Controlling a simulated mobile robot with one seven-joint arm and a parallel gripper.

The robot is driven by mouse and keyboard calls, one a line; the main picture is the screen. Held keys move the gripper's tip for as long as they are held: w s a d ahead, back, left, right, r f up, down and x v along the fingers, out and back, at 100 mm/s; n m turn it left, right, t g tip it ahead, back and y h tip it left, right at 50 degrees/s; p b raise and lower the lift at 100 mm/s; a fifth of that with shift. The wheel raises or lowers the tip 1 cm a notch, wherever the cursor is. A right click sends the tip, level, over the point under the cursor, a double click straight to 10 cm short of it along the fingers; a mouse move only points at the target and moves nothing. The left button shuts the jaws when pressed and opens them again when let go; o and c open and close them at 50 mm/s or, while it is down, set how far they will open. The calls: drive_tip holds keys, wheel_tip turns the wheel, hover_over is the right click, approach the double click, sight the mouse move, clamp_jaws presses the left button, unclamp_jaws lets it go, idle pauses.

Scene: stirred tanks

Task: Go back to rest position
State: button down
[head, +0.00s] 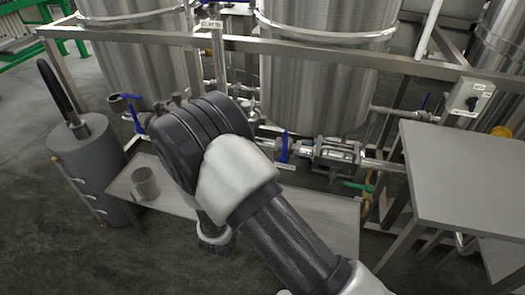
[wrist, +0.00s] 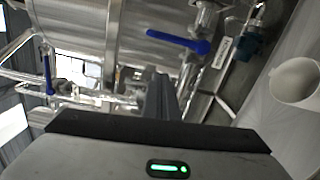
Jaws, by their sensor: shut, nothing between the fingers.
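My gripper (head: 214,242) hangs low in the head view, below the bent arm, over the front part of the low grey table (head: 310,208). It is mostly hidden by my own arm. In the wrist view the dark fingers (wrist: 165,98) are together with nothing between them. A grey mug (head: 146,184) stands on the left part of the table, left of my gripper and apart from it. The mug also shows as a pale cup at the right edge of the wrist view (wrist: 297,82).
Large steel tanks (head: 320,75) stand behind a metal frame. Pipes and blue-handled valves (head: 284,148) run behind the table. A grey cylinder (head: 88,165) with a black handle stands at left. A higher grey table (head: 470,175) and a switch box (head: 468,101) are at right.

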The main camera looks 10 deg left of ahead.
drive_tip(key=s+d+r+m+g+h, duration=0.1)
drive_tip(key=d+r+m+g+h, duration=0.5)
drive_tip(key=d, duration=0.5)
drive_tip(key=s+d+r+m+g+h, duration=0.1)
drive_tip(key=d+r+m+g+h, duration=0.2)
drive_tip(key=d+r, duration=0.6)
drive_tip(key=s+d+r+m+g+y, duration=0.35)
drive_tip(key=s+d+m+g, duration=0.35)
drive_tip(key=s+d, duration=0.8)
drive_tip(key=s+a+r+m+t+y, duration=0.2)
drive_tip(key=s+a+r+t+y, duration=0.25)
drive_tip(key=s+y, duration=0.2)
wheel_tip(320, 180, up, 24)
drive_tip(key=p, duration=2.3)
drive_tip(key=shift+w+a+r+g+y+p, duration=0.15)
drive_tip(key=shift+w+a+g+y+p, duration=0.05)
drive_tip(key=shift+w+g+y+p, duration=0.2)
